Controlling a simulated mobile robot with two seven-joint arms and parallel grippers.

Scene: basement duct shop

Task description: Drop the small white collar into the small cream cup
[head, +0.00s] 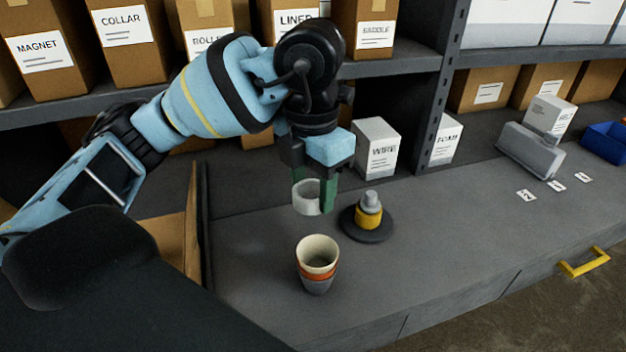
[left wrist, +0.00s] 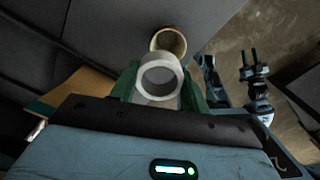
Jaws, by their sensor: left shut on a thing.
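The small white collar (head: 306,199) is a short open ring. My left gripper (head: 316,192) has its green fingers shut on it and holds it in the air above the bench. The collar also shows between the fingers in the left wrist view (left wrist: 143,80). The small cream cup (head: 318,246) stands upright on the bench, on top of an orange and a grey cup. The collar is above and apart from the cup. In the left wrist view the cream cup (left wrist: 168,42) shows just beyond the collar, which hides part of it. Blue and black parts at right there may be my right arm.
A yellow and grey piece on a round black base (head: 368,220) stands right of the cups. White boxes (head: 377,147) stand behind. Cardboard boxes fill the shelf above. The bench to the right is mostly clear up to a grey block (head: 530,150) and a blue bin (head: 606,142).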

